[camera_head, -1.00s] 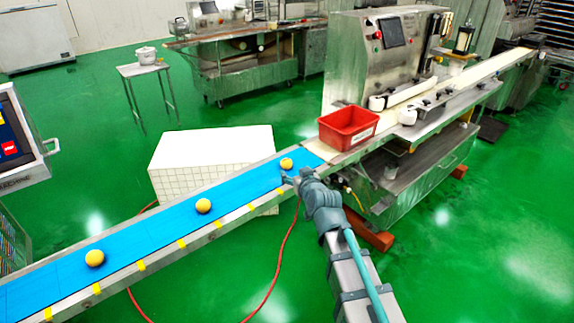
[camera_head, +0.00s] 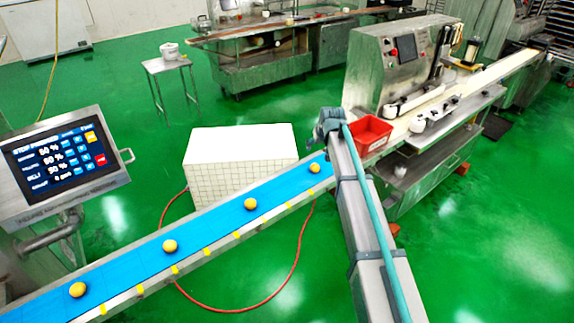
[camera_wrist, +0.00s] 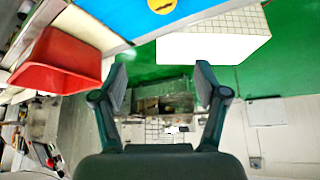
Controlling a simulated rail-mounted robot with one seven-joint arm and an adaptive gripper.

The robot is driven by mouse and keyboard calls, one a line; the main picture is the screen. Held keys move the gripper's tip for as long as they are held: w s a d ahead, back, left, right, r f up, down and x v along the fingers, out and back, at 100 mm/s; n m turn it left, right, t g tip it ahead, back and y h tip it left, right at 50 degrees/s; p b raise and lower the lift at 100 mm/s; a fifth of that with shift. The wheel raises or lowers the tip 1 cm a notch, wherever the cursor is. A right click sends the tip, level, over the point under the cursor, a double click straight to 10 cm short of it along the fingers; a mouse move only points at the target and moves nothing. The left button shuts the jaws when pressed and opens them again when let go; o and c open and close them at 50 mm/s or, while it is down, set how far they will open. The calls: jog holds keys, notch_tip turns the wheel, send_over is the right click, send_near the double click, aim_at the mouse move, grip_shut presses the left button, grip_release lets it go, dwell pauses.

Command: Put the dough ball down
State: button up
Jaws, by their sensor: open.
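Several round yellow dough balls sit in a spaced row on the blue conveyor belt (camera_head: 210,225). The farthest dough ball (camera_head: 314,168) is near the belt's upper right end, and another dough ball (camera_head: 250,204) is nearer. In the wrist view, a dough ball (camera_wrist: 162,5) with a dark mark is cut off by the top edge, on the blue belt and away from my fingers. My gripper (camera_wrist: 160,76) is open, with nothing between its fingers. In the head view, my arm's end is beside the red bin, and its fingers cannot be made out.
The red bin (camera_head: 372,133) stands at the machine's near end, right of my arm; in the wrist view the bin (camera_wrist: 60,66) is left of my fingers. A white box (camera_head: 240,142) stands behind the belt. A control screen (camera_head: 65,155) is at the left.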

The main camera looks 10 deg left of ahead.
aim_at(316, 166)
jog(key=shift+m+g+h, duration=0.3)
jog(key=shift+g+h, duration=0.1)
jog(key=shift+g, duration=0.5)
jog(key=s+p+x, duration=0.1)
jog(key=x, duration=0.3)
jog(key=p+x, duration=0.1)
jog(key=x, duration=0.3)
jog(key=s+f+p+x, duration=0.1)
jog(key=p+x, duration=0.1)
jog(key=x, duration=0.2)
jog(key=shift+s+d, duration=0.15)
jog(key=shift+s, duration=0.15)
jog(key=shift+c, duration=0.2)
jog(key=c, duration=1.3)
jog(key=shift+r, duration=0.1)
